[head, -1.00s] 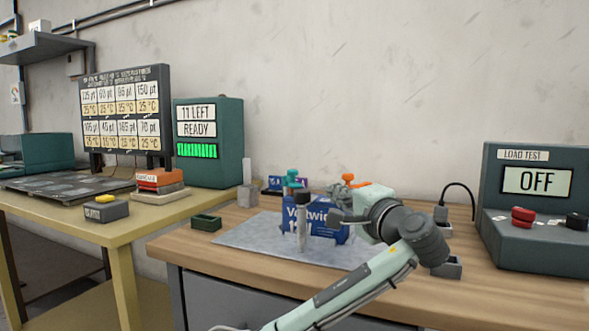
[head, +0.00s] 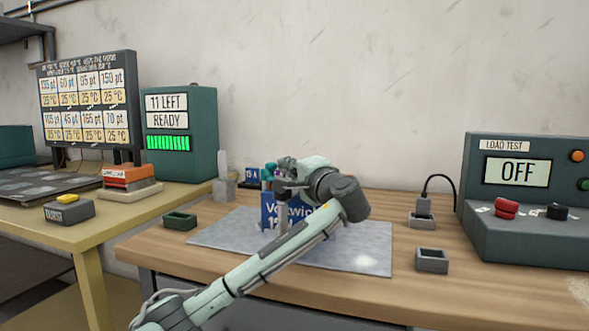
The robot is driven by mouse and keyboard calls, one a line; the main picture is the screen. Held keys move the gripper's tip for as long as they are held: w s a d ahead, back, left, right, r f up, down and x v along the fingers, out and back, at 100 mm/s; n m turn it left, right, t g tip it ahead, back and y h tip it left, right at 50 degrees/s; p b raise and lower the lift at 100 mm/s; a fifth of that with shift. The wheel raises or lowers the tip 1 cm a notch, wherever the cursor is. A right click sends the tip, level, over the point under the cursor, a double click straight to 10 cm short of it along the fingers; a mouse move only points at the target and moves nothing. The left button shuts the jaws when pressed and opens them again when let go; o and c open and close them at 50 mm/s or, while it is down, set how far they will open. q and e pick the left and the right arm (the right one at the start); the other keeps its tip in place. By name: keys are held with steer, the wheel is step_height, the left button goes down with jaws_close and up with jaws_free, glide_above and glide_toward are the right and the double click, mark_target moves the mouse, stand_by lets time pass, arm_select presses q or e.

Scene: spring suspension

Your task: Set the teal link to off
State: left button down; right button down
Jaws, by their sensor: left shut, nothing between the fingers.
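A blue block with white lettering (head: 268,212) stands on the grey mat. A small teal part (head: 267,173), likely the teal link, shows at the block's top left, mostly hidden behind my gripper. Its setting cannot be read. My left gripper (head: 283,188) is shut and empty, in front of the block's top beside the teal part. I cannot tell whether it touches the teal part. My left wrist and arm hide the block's right side. My right gripper is not in view.
A grey mat (head: 355,246) lies on the wooden bench (head: 480,288). A green tray (head: 180,221) sits left, grey trays (head: 432,260) right. The load test unit (head: 520,205) reads OFF at the far right. The mat's right part is clear.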

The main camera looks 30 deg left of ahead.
arm_select(q)
steer(key=shift+w+a, duration=0.2)
steer(key=shift+a, duration=0.1)
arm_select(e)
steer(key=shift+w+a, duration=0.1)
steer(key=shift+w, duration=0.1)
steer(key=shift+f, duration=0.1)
arm_select(q)
steer(key=shift+s+a, duration=0.15)
steer(key=shift+s, duration=0.35)
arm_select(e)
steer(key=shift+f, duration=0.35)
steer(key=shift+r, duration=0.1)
